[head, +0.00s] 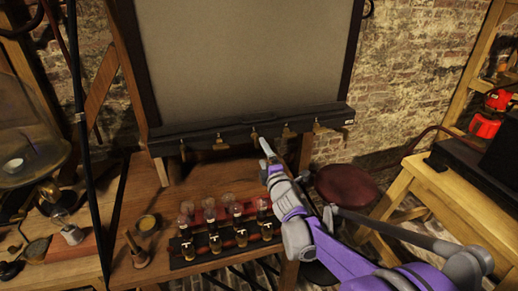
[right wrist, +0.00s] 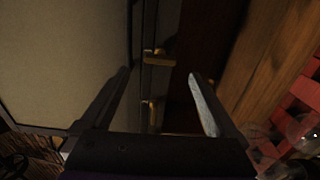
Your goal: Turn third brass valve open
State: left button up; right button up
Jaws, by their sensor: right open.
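Several small brass valves hang in a row along the black rail (head: 240,132) under the large grey panel. The third brass valve (head: 253,136) is the middle one, beside the tip of my right gripper (head: 266,148). In the right wrist view my right gripper (right wrist: 158,74) is open and empty, its two fingers apart. One brass valve (right wrist: 158,57) shows just beyond the fingertips, and another (right wrist: 153,112) shows between the fingers, lower in the picture. I cannot tell which of these is the third, nor whether a finger touches one. My left gripper is out of view.
Below the rail, a wooden table (head: 150,190) holds a black rack (head: 200,262) of small jars and a row of glass bulbs. A dark red round seat (head: 347,185) stands to the right, near a wooden bench (head: 408,180). Black cables hang at left.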

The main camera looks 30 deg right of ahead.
jog(key=shift+v, duration=1.35)
